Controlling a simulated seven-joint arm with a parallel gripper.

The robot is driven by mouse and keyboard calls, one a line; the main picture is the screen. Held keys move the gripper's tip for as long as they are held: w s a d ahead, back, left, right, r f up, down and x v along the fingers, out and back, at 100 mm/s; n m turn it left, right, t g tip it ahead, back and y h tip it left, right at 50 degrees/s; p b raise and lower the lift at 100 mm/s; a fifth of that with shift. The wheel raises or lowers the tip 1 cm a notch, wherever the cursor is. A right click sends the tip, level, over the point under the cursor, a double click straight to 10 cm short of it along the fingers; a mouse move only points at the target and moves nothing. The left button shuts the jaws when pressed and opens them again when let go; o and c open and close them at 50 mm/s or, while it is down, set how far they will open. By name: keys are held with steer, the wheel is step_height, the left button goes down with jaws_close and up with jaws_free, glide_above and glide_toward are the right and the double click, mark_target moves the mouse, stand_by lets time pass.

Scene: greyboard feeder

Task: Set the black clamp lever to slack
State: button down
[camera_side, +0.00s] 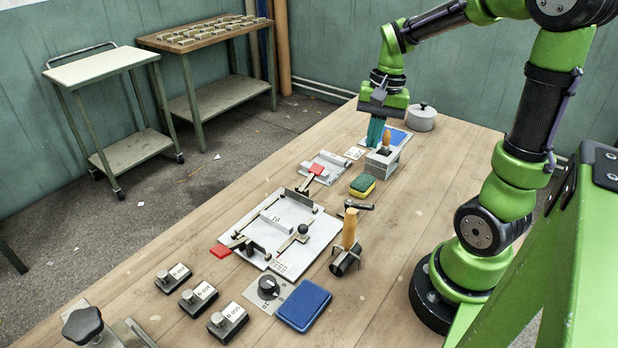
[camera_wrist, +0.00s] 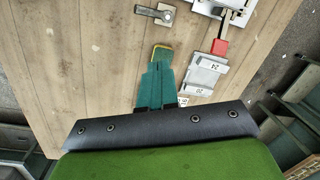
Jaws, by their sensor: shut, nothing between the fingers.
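A lever with a black ball knob (camera_side: 303,229) lies on the white fixture plate (camera_side: 322,232) in the side view, on the plate's right part. Small printed marks sit near the plate's front corner, too small to read. A separate short lever with a dark handle (camera_side: 359,205) stands just beyond the plate; a short lever (camera_wrist: 154,13) shows at the top of the wrist view. My gripper (camera_side: 374,144) is shut and empty, pointing down at the far end of the table, well away from the plate. Its teal fingers (camera_wrist: 160,68) overlap the sponge in the wrist view.
A sponge (camera_side: 362,186), a grey box with a wooden handle (camera_side: 383,160) and a pot (camera_side: 422,118) are near my gripper. Red-ended levers (camera_side: 317,169) (camera_side: 221,251), a wooden-handled roller (camera_side: 346,262), a dial (camera_side: 268,287), a blue pad (camera_side: 304,305) and several weights (camera_side: 198,299) surround the plate.

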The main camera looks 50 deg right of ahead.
steer(key=shift+s+d+r+m+g+y, duration=0.1)
steer(key=shift+s+d+m+g+y, duration=0.15)
steer(key=shift+d+m, duration=0.3)
steer(key=shift+s+d+m+g+y, duration=0.1)
steer(key=shift+d+m+g, duration=0.3)
steer(key=shift+m, duration=0.25)
glide_toward(360, 208)
steer(key=d+f, duration=0.3)
steer(key=d, duration=0.2)
steer(key=a+f, duration=0.2)
steer(key=a, duration=0.1)
steer(key=shift+s, duration=0.2)
steer(key=shift+s+a+f, duration=0.1)
steer(key=shift+a+f, duration=0.2)
steer(key=shift+a, duration=0.15)
